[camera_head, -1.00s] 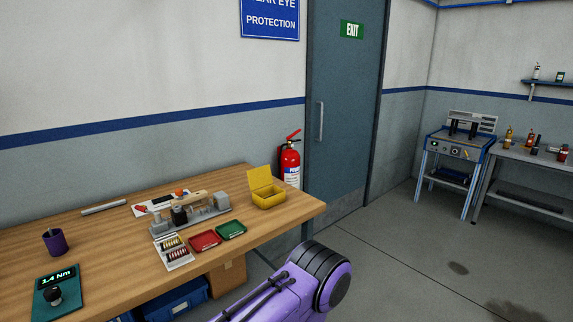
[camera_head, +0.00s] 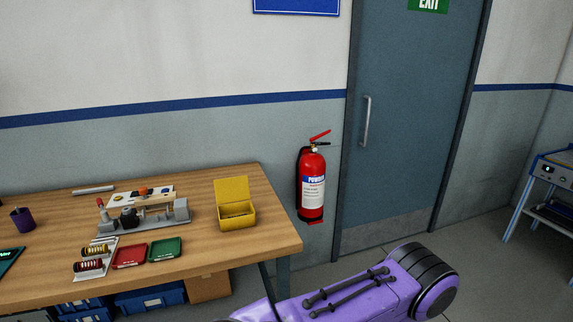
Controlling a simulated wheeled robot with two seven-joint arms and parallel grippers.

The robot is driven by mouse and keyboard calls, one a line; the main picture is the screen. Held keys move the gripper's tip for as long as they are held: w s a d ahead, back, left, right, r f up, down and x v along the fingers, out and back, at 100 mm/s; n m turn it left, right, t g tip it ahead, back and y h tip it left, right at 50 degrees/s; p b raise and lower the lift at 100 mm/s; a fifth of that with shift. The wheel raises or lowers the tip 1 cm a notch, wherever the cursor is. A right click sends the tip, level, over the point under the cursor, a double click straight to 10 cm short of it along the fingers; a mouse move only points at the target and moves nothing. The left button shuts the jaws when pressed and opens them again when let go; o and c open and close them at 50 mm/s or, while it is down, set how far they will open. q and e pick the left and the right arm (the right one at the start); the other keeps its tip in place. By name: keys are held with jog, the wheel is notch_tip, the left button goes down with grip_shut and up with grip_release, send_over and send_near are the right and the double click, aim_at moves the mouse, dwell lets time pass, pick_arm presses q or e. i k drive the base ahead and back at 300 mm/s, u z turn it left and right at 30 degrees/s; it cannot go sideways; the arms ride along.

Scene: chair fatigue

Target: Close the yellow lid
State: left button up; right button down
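A yellow box (camera_head: 238,218) stands on the wooden table near its right end. Its yellow lid (camera_head: 232,191) is open and stands up at the back of the box. Something dark shows inside the box, too small to make out. A purple arm link of mine crosses the bottom of the view, to the right of and below the table. Neither of my grippers shows in the view.
The wooden table (camera_head: 215,259) also holds a red tray (camera_head: 130,255), a green tray (camera_head: 165,249), a grey fixture (camera_head: 180,212) and a purple cup (camera_head: 22,219). A red fire extinguisher (camera_head: 312,185) hangs on the wall right of the table. Blue bins (camera_head: 150,299) sit underneath.

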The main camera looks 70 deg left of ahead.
aim_at(227, 191)
jog(key=i, duration=1.15)
jog(key=u, duration=2.3)
